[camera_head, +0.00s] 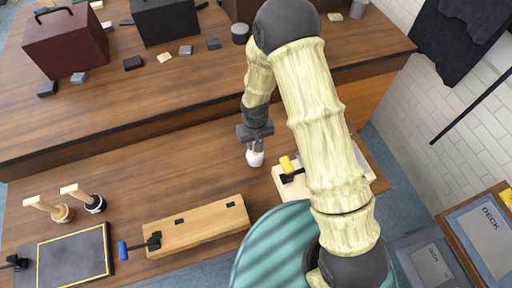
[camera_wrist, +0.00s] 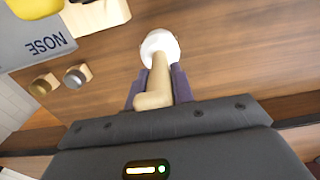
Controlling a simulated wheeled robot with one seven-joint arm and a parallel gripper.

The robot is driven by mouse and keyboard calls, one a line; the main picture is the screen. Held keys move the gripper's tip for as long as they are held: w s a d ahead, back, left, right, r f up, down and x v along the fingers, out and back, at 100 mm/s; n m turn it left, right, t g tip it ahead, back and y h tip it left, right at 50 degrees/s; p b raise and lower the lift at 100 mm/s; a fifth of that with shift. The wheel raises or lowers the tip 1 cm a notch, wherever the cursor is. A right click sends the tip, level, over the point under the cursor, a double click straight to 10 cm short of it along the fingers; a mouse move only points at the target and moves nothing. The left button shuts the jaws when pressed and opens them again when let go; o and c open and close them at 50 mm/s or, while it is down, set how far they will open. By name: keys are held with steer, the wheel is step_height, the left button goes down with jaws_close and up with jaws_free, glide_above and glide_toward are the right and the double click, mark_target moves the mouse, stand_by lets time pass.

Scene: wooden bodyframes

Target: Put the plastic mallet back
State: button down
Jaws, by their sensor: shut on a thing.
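The plastic mallet has a white head (camera_head: 255,158) and a pale wooden handle. My gripper (camera_head: 254,143) is shut on its handle and holds it over the front workbench (camera_head: 150,180). In the wrist view the white head (camera_wrist: 160,45) sticks out past my fingers (camera_wrist: 160,80), and the wooden handle (camera_wrist: 153,95) lies between them. I cannot tell whether the head touches the bench. Two other mallets stand head down at the left, one with a tan head (camera_head: 62,213) and one with a black head (camera_head: 96,204).
A dark yellow-lined panel (camera_head: 70,262) is at the left. The middle bench is clear.

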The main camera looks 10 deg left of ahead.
step_height(320, 180, down, 3)
steer(key=shift+s+r+p, duration=0.1)
steer(key=shift+s+p, duration=0.05)
steer(key=shift+p, duration=0.4)
steer(key=shift+f, duration=0.5)
steer(key=shift+f, duration=0.25)
steer(key=c, duration=1.2)
jaws_free()
steer(key=shift+r, duration=0.1)
steer(key=shift+r, duration=0.55)
step_height(320, 180, up, 11)
steer(key=b, duration=0.4)
steer(key=shift+r, duration=0.1)
